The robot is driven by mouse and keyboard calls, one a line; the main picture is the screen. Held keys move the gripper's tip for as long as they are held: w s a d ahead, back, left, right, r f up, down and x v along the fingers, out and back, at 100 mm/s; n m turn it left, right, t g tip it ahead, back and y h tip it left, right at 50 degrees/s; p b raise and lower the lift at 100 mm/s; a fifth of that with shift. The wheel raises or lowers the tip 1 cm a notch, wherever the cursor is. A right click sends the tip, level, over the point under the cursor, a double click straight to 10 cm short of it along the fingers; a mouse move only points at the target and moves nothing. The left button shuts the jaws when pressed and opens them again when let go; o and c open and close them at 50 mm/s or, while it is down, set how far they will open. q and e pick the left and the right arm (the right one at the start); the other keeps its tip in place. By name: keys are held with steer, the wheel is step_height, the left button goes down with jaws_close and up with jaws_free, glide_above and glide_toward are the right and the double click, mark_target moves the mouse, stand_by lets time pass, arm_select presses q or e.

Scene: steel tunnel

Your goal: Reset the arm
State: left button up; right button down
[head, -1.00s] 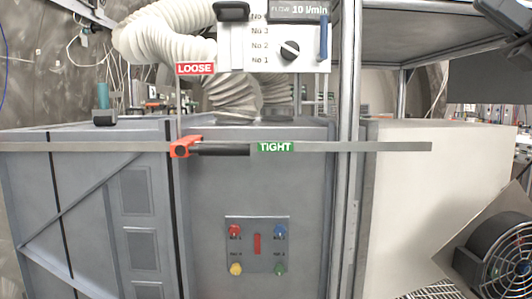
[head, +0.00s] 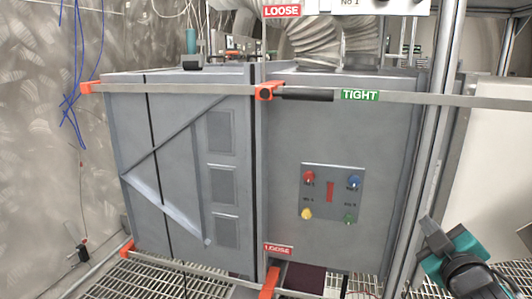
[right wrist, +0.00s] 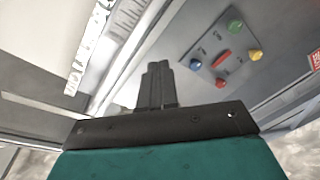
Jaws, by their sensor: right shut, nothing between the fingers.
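My right gripper (head: 430,222) is at the lower right of the head view, with a dark and teal body, in front of the frame post to the right of the grey cabinet. In the right wrist view its dark fingers (right wrist: 157,78) are together, with nothing seen between them. The button panel (right wrist: 222,55) lies beyond the fingers to the upper right there, apart from them. My left gripper is not in view.
The grey cabinet (head: 282,136) carries the button panel (head: 348,209). A strap with an orange clamp (head: 266,91) and a green TIGHT label (head: 359,95) crosses it. A red LOOSE label (head: 278,249) is below. A metal post (head: 433,120) stands close to my right gripper. Grating (head: 150,279) covers the floor.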

steer(key=s+a+f+m+g, duration=0.2)
steer(key=s+a+f+g, duration=0.15)
steer(key=s+f, duration=0.3)
steer(key=s+a+f+m+g, duration=0.25)
steer(key=s+f+g, duration=0.2)
steer(key=f, duration=0.35)
steer(key=s+a+f+m+g+y, duration=0.1)
steer(key=s+a+f+g+y, duration=0.2)
steer(key=s, duration=0.6)
steer(key=s+a+f+g, duration=0.3)
steer(key=s+a+f, duration=0.1)
steer(key=s, duration=0.5)
steer(key=w+a+f+t+y, duration=0.1)
steer(key=w+a+f+t, duration=0.1)
steer(key=w+f+t, duration=0.5)
steer(key=shift+w+a+f+y, duration=0.4)
steer(key=shift+w+f, duration=0.2)
steer(key=shift+f, duration=0.35)
steer(key=c, duration=1.8)
jaws_free()
